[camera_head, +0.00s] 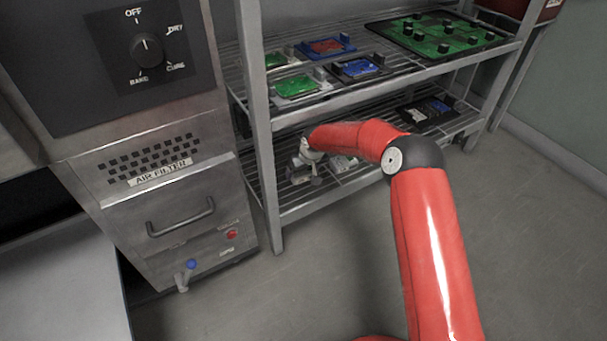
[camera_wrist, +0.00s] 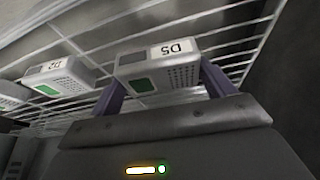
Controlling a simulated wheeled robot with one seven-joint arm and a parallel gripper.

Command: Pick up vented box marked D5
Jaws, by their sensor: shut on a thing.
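The vented box marked D5 (camera_wrist: 158,67) is a pale grey box with a green patch, a dark patch and a vented corner. In the wrist view it sits between the two purple fingers of my gripper (camera_wrist: 160,88), which are shut on it. I cannot tell whether it touches the wire shelf. In the head view my gripper (camera_head: 303,172) reaches into the lower shelf at its left end, and the D5 box is too small and covered there to make out clearly.
A similar box marked D2 (camera_wrist: 58,78) is close on the left in the wrist view. The wire rack's upper shelf (camera_head: 350,88) holds several circuit boards above my arm. A steel oven cabinet (camera_head: 160,190) stands left of the rack. The floor (camera_head: 520,240) at right is clear.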

